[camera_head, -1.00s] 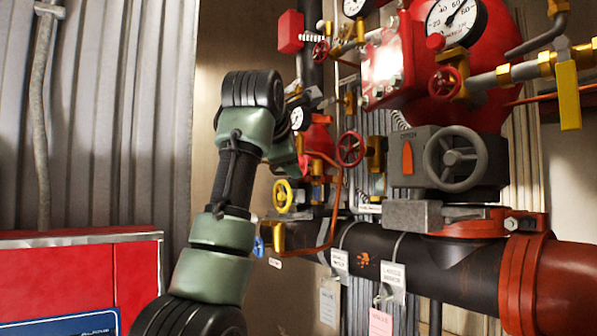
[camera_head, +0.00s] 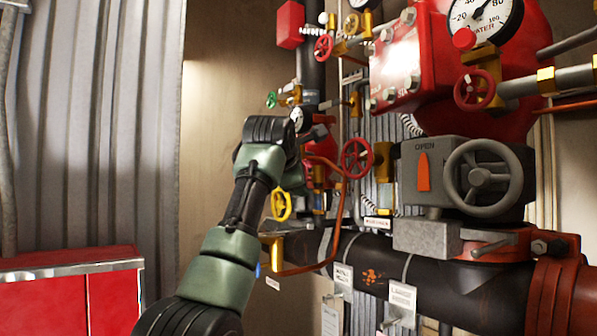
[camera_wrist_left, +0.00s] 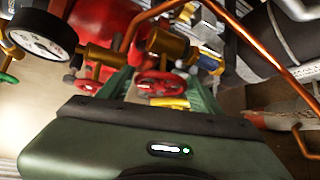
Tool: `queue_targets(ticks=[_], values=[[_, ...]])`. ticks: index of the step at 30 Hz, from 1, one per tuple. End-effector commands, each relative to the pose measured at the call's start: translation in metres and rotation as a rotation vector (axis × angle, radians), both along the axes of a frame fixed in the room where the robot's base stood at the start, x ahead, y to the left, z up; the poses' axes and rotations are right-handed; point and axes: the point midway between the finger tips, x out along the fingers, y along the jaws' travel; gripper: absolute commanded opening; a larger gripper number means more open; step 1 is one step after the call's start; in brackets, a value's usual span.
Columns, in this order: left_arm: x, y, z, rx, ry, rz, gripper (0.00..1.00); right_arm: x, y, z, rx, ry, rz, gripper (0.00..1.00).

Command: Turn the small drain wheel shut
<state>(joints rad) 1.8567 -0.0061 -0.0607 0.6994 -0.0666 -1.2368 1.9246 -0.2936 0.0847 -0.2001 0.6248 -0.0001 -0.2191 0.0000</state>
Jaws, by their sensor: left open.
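Several small handwheels sit on the pipework, and I cannot read which is the drain's. A yellow one (camera_head: 281,204) is just below my left gripper (camera_head: 305,172), a red one (camera_head: 356,158) just right of it. A blue one (camera_head: 258,270) is almost wholly hidden behind my arm. In the left wrist view my gripper's green fingers (camera_wrist_left: 162,88) are apart, with a red wheel (camera_wrist_left: 160,83) and a yellow part (camera_wrist_left: 170,102) seen between and beyond them. Contact with either cannot be told. My right gripper is not in view.
A large grey handwheel (camera_head: 483,178) and a thick black pipe (camera_head: 440,285) are at right. A thin copper pipe (camera_head: 338,215) bends close to my gripper. A gauge (camera_wrist_left: 38,35) is near it. A red cabinet (camera_head: 65,300) stands at lower left.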

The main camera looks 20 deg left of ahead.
Motion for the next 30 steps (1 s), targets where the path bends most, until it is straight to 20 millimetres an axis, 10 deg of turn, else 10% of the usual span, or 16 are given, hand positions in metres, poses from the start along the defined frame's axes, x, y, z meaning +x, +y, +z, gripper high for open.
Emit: queue_targets(ticks=[5,11,30], values=[[0.0,0.0,-0.001,0.0,0.001,0.0,0.64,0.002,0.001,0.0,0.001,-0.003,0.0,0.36],[0.0,0.0,-0.001,0.0,0.001,0.0,0.15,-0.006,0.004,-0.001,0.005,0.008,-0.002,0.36],[0.0,0.0,-0.006,0.205,-0.158,0.0,0.15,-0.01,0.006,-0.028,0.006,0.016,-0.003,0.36]])
